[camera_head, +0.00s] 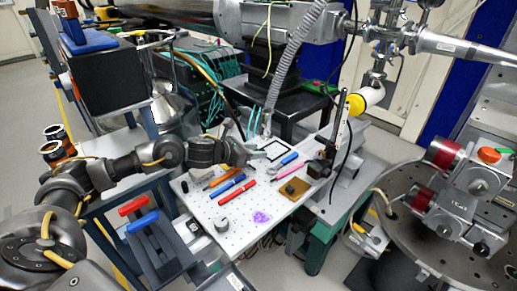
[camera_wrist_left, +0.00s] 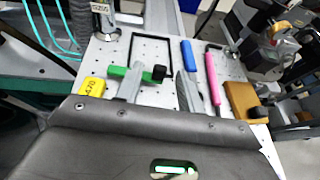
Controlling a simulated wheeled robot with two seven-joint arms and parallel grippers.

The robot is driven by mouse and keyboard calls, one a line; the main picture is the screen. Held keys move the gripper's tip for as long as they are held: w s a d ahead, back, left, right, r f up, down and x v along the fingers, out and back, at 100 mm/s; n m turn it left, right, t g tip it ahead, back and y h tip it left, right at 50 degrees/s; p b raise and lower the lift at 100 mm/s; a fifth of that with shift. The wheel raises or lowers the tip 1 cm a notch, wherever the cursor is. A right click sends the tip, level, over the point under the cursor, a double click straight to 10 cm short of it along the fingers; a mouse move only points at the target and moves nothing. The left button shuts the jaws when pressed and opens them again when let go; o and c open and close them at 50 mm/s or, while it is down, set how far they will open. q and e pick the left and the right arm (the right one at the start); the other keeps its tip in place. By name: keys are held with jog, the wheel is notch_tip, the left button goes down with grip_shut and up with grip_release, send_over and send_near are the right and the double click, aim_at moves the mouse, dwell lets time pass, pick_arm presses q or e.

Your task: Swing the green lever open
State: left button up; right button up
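The green lever (camera_wrist_left: 122,73) shows in the left wrist view as a short green bar with a black knob (camera_wrist_left: 159,73) at its right end. It lies over the white perforated board. My left gripper (camera_head: 247,150) is low over the board in the head view, where I cannot make out the lever. In the left wrist view my left gripper (camera_wrist_left: 160,84) has its two grey fingers apart. The knob shows between them, and the left finger overlaps the green bar; I cannot tell whether they touch. My right gripper is not in view.
The white board (camera_head: 235,228) holds a blue screwdriver-like tool (camera_wrist_left: 188,58), a pink tool (camera_wrist_left: 211,80), red and blue pens (camera_head: 236,191) and a brown block (camera_head: 294,188). A yellow tag (camera_wrist_left: 92,87) sits left of the lever. A black square frame (camera_wrist_left: 137,46) lies behind it.

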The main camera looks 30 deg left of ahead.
pick_arm(q)
jog(key=shift+x, duration=0.95)
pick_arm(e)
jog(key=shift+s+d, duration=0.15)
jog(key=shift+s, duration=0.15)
pick_arm(q)
grip_shut()
jog(key=shift+d, duration=0.1)
jog(key=shift+w+n+t+y+b, duration=0.15)
jog(key=shift+n+t+y+b, duration=0.2)
jog(key=shift+n+y, duration=0.5)
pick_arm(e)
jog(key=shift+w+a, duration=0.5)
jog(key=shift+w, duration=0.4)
